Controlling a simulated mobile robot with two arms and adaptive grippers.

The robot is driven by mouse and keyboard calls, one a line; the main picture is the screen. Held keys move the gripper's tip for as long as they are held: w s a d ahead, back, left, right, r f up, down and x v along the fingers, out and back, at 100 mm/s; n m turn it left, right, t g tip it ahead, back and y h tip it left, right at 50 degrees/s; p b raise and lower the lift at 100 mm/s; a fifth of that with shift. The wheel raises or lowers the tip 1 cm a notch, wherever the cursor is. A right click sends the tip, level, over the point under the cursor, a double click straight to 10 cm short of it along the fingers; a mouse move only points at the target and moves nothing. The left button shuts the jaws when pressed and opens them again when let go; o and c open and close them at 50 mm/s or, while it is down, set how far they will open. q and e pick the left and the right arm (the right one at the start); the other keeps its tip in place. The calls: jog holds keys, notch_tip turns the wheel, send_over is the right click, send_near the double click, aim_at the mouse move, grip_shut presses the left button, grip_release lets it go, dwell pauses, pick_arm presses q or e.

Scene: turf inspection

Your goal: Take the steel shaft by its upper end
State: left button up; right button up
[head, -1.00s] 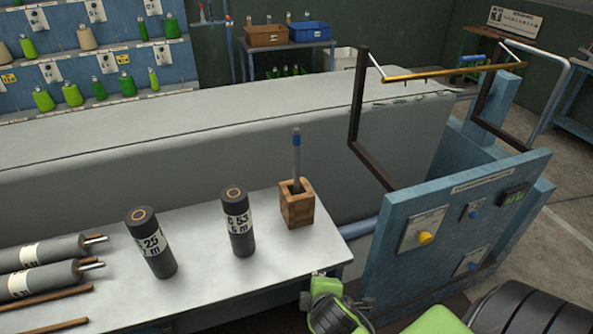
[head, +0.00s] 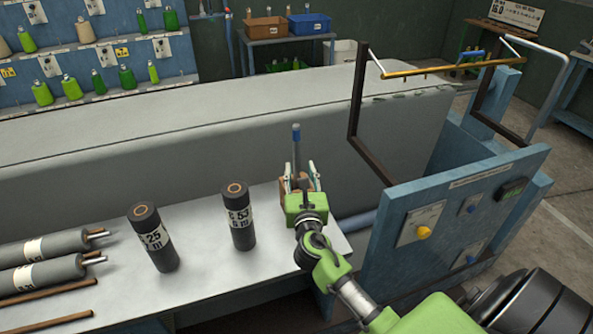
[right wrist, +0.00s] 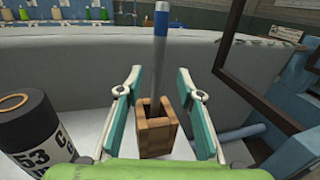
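The steel shaft (head: 296,145) stands upright in a small wooden block holder on the white table, with a blue band near its top. In the right wrist view the shaft (right wrist: 159,50) rises from the holder (right wrist: 157,135), in the middle between the fingers. My right gripper (head: 301,178) is in front of the holder and hides most of it in the head view. In the right wrist view my right gripper (right wrist: 160,85) is open, with its fingers on either side of the shaft and apart from it. My left gripper is not in view.
Two dark rolls, labelled 25 (head: 153,238) and 53 (head: 238,216), stand left of the holder. Grey rollers (head: 42,272) and brown rods lie at the table's left. A blue machine panel (head: 455,215) stands right; a long grey block (head: 200,145) runs behind.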

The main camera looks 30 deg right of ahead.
aim_at(297, 152)
jog(key=x, duration=0.4)
jog(key=shift+f, duration=0.1)
jog(key=shift+p+x, duration=0.6)
jog(key=shift+x, duration=2.15)
jog(key=shift+a+r, duration=0.1)
jog(key=shift+r, duration=0.15)
jog(key=shift+r, duration=0.1)
grip_shut()
